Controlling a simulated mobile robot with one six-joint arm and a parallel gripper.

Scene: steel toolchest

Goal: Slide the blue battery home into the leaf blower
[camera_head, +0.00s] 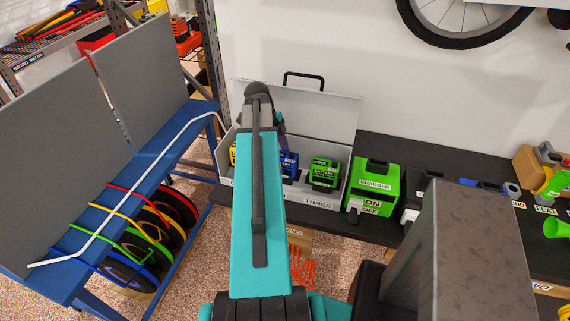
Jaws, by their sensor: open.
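A blue battery (289,166) stands in the open grey case (322,200) labelled THREE, partly hidden behind my teal arm. A green battery labelled COOL (325,173) stands to its right in the same case, and a yellow one (233,154) shows at the left edge. My arm reaches forward over the case, and its far end hides my gripper. A green and orange tool (551,186) at the right edge may be the leaf blower; I cannot tell for sure, and its battery slot does not show.
A green charger (373,187) with an ON/OFF label stands right of the case on the black bench (425,157). A large grey block (480,250) hides part of the bench. A blue rack (170,150) with coloured rings and grey panels is at left. A wheel hangs above.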

